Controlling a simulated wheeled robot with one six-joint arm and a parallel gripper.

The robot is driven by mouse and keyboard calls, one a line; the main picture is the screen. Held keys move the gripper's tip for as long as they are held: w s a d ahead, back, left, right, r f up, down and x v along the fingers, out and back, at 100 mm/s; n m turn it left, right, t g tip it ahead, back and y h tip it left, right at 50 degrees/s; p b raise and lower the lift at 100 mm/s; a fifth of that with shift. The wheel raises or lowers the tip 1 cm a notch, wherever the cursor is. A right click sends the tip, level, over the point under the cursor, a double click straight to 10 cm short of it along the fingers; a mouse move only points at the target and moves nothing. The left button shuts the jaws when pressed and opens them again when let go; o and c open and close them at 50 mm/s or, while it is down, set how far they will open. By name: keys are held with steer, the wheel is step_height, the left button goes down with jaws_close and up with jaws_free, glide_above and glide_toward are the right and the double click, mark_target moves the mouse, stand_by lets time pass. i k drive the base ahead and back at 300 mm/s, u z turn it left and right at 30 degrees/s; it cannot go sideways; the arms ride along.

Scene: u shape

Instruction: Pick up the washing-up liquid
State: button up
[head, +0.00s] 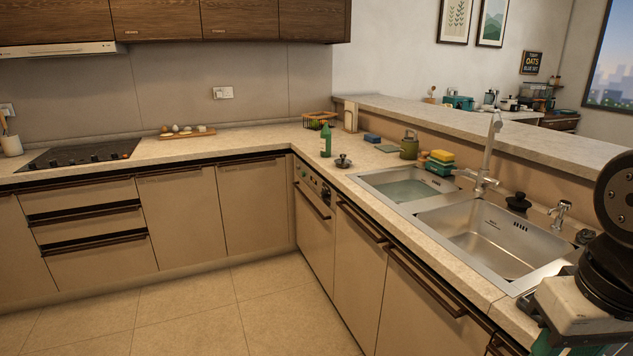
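A green bottle with a pale label (325,141), which looks like the washing-up liquid, stands upright on the counter near the inner corner of the U, left of the sink. It is fully visible, with a small dark-knobbed lid (343,162) close to its right. Part of my arm shows at the right edge of the picture, above the near end of the counter. My gripper is not in view, and nothing shows between it and the bottle.
Behind the bottle are a wire basket (319,120) and a pale upright block (351,117). To its right are a blue sponge (372,138), an olive canister (409,146), stacked sponges (439,161) and the double sink (490,235). The floor (215,310) is clear.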

mark_target(326, 142)
steer(key=u, duration=0.8)
steer(key=i, duration=1.65)
steer(key=u, duration=0.4)
steer(key=i, duration=2)
steer(key=z, duration=0.85)
steer(key=i, duration=0.6)
steer(key=z, duration=0.3)
